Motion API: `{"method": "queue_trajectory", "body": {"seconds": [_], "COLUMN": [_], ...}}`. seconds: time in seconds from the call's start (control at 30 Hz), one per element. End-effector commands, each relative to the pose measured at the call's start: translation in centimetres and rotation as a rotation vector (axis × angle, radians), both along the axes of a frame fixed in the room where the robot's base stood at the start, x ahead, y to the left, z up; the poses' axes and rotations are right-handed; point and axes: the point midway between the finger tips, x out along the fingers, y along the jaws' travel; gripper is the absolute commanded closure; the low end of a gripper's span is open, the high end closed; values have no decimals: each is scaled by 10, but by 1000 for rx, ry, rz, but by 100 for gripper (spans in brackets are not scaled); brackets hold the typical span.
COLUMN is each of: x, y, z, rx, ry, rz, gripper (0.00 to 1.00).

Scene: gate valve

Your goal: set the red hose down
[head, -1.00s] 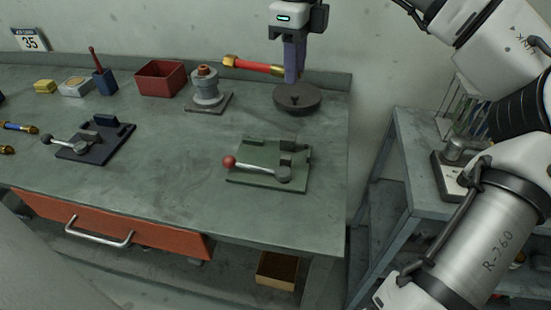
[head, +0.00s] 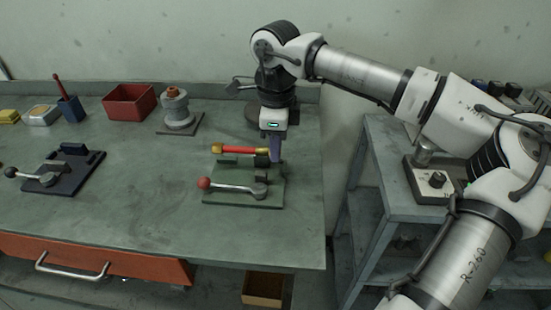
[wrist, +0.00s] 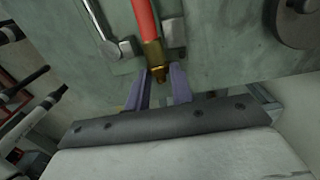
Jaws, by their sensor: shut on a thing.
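The red hose (head: 240,150) has brass ends and lies roughly level in the head view, over the rear part of the green plate (head: 220,196) with the red-knobbed lever (head: 225,186). My gripper (head: 276,155) is shut on its right brass end. In the wrist view my gripper (wrist: 162,80) has its two purple fingers on either side of the brass fitting, and the red hose (wrist: 144,20) runs up out of the picture. I cannot tell whether the hose touches the plate's blocks. The block behind it is partly hidden.
A dark round disc (head: 254,115) stands behind my gripper, partly hidden. A grey flanged valve body (head: 178,109), a red bin (head: 129,101) and a dark lever plate (head: 54,172) are to the left. The bench's right edge is close by. Bare bench (head: 130,200) lies between the plates.

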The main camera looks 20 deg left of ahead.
Motion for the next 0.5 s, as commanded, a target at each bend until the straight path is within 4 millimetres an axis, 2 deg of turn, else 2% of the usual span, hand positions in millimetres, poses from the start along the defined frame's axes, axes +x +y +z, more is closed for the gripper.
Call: {"method": "queue_trajectory", "body": {"seconds": [0.17, 0.4, 0.5], "x": [0, -1, 0], "y": [0, 0, 0], "z": [-11, -45, -48], "rx": [0, 0, 0], "ry": [1, 2, 0], "rz": [0, 1, 0], "gripper": [100, 100, 100]}}
